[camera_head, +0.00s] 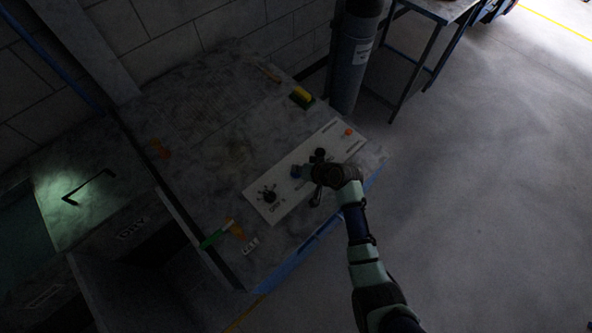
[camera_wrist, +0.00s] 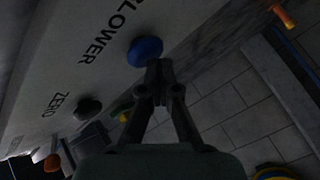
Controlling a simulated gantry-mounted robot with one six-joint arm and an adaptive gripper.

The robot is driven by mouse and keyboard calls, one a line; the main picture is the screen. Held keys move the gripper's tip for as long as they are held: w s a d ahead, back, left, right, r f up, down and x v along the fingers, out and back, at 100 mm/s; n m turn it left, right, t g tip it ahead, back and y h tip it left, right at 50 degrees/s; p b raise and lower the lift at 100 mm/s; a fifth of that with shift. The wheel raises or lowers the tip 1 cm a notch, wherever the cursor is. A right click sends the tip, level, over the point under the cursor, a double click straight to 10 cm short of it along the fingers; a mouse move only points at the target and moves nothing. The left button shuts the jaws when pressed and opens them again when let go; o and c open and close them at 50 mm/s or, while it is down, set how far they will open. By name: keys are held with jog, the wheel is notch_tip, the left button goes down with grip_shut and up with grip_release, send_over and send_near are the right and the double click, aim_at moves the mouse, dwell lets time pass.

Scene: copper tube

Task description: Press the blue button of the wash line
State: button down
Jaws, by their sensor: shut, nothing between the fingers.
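The blue button (camera_head: 295,171) sits on a pale control panel (camera_head: 290,203) on the worktop. In the wrist view the round blue button (camera_wrist: 145,49) stands out from the panel, near the lettering "LOWER", whose start is cut off. My gripper (camera_head: 304,172) reaches in from the right to the button in the head view. In the wrist view my gripper (camera_wrist: 159,68) is shut and empty, its fingertips at the button's lower right edge. I cannot tell whether they touch it or whether the button is pushed in.
The panel also carries a dark knob (camera_head: 269,196) and an orange button (camera_head: 348,132). A yellow and black block (camera_head: 301,97), a green-handled tool (camera_head: 215,236) and a small white label (camera_head: 250,246) lie on the worktop. A grey cylinder (camera_head: 354,65) stands behind it.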

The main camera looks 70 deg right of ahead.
jog(key=shift+r+p, duration=0.45)
jog(key=shift+r, duration=0.2)
notch_tip(320, 180, up, 5)
jog(key=p, duration=0.5)
jog(key=shift+r, duration=0.1)
dwell(0.6)
